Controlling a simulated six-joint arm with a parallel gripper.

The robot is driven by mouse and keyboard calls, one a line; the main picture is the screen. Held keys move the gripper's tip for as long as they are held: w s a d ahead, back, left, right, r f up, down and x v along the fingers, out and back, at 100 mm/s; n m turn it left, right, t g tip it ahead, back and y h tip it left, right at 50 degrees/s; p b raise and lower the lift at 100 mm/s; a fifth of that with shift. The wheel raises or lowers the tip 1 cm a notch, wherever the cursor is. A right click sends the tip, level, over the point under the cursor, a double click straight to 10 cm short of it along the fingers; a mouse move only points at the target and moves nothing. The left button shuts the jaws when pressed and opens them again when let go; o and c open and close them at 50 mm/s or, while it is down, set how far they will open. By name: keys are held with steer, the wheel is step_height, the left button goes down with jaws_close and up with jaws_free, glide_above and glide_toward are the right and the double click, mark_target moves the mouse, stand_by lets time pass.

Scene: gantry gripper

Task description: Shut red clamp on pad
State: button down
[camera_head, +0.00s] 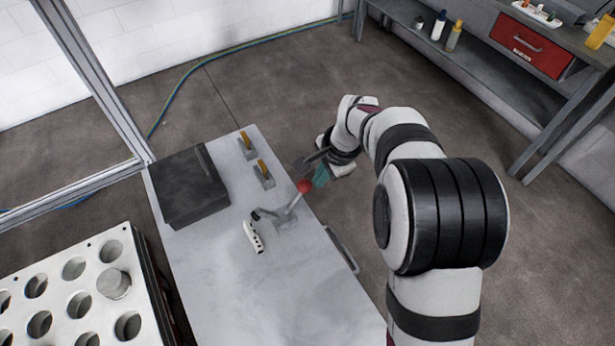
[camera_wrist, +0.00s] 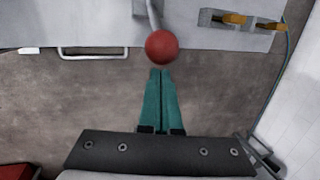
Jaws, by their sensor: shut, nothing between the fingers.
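The red clamp shows as a grey lever with a red ball knob (camera_head: 304,186) on a metal base (camera_head: 286,222) near the right edge of the grey table. The lever slants up to the right, with its knob by the table's edge. A small dark pad-like tip (camera_head: 256,215) shows left of the base; I cannot tell whether it touches anything. My gripper (camera_head: 319,180) has teal fingers, shut and empty, just right of the knob. In the wrist view the red knob (camera_wrist: 162,47) lies just beyond the closed fingertips (camera_wrist: 160,72); contact is unclear.
A white block with holes (camera_head: 253,237) lies left of the clamp. Two yellow-handled clamps (camera_head: 246,140) (camera_head: 263,167) stand farther back. A black box (camera_head: 188,186) sits on the table's left. The table's front area is bare. A handle (camera_head: 342,249) juts from its right side.

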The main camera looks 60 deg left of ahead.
mark_target(290, 203)
steer(key=shift+s+r, duration=0.2)
steer(key=shift+s, duration=1.75)
steer(key=shift+s+r, duration=0.2)
steer(key=shift+s, duration=1.7)
steer(key=shift+w+r, duration=0.75)
steer(key=shift+r, duration=0.15)
steer(key=v, duration=0.2)
steer(key=a+v, duration=0.1)
steer(key=v, duration=0.4)
steer(key=shift+a+r, duration=0.15)
steer(key=shift+a, duration=0.2)
steer(key=w+d+r+m+t, duration=0.1)
steer(key=w+d+r, duration=0.3)
steer(key=d, duration=0.8)
steer(key=w+d+r+m, duration=0.2)
steer(key=w+d, duration=0.3)
steer(key=d, duration=0.8)
steer(key=s+d+f+m, duration=0.1)
steer(key=s+d, duration=0.4)
steer(key=d, duration=0.4)
steer(key=s+d+f+m+h, duration=0.1)
steer(key=s+d+f, duration=0.1)
steer(key=s+d, duration=0.3)
steer(key=d, duration=0.3)
steer(key=shift+s+d+f, duration=0.2)
steer(key=shift+s+d, duration=0.15)
